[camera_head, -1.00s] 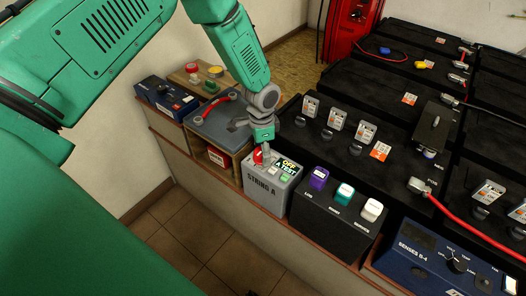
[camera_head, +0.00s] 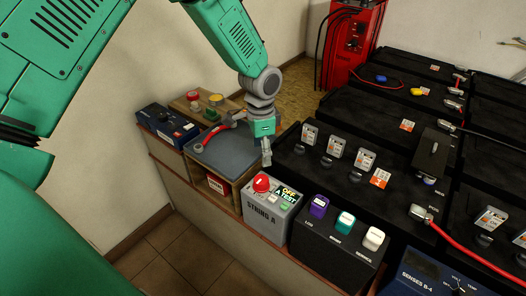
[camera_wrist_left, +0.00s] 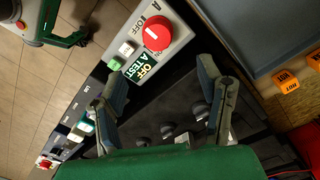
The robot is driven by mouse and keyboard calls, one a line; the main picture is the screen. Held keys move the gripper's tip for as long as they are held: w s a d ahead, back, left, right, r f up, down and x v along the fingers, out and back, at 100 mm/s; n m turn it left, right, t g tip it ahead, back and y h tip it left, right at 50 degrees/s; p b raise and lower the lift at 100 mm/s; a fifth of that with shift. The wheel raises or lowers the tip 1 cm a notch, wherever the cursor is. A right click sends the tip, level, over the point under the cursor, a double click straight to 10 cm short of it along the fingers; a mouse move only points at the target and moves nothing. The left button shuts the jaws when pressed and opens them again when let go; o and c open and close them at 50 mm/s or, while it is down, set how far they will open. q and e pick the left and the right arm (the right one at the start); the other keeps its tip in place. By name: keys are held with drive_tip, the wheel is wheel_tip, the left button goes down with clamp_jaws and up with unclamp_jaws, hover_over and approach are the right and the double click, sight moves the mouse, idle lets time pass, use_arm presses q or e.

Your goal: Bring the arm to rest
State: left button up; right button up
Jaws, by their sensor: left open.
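My left gripper (camera_head: 266,152) hangs from the green arm above the bench, just behind the grey STRING A box (camera_head: 262,217). In the left wrist view its two fingers (camera_wrist_left: 162,100) are spread apart with nothing between them. The box carries a red knob (camera_head: 261,183) and a label reading OFF A TEST (camera_head: 288,194). In the left wrist view the red knob (camera_wrist_left: 153,33) lies beyond the fingertips, apart from them. My right gripper is not in view.
A dark box with purple, teal and white switches (camera_head: 330,230) stands right of the STRING A box. Black battery blocks (camera_head: 390,100) fill the right side. A grey mat (camera_head: 225,152) with a red-handled tool (camera_head: 213,135) lies left. A red cabinet (camera_head: 352,45) stands behind.

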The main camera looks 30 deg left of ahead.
use_arm(q)
drive_tip(key=s+d+f+n, duration=0.2)
drive_tip(key=s+d+f, duration=0.1)
drive_tip(key=s+f, duration=0.4)
drive_tip(key=s+d+f+n, duration=0.25)
drive_tip(key=s+f, duration=0.35)
drive_tip(key=s, duration=0.4)
drive_tip(key=s+a+n, duration=0.1)
drive_tip(key=s+n, duration=0.1)
drive_tip(key=s, duration=1.1)
drive_tip(key=shift+s+a+f+n+t, duration=0.35)
drive_tip(key=shift+s+a+f+t, duration=0.05)
drive_tip(key=shift+f, duration=0.05)
drive_tip(key=shift+w, duration=0.15)
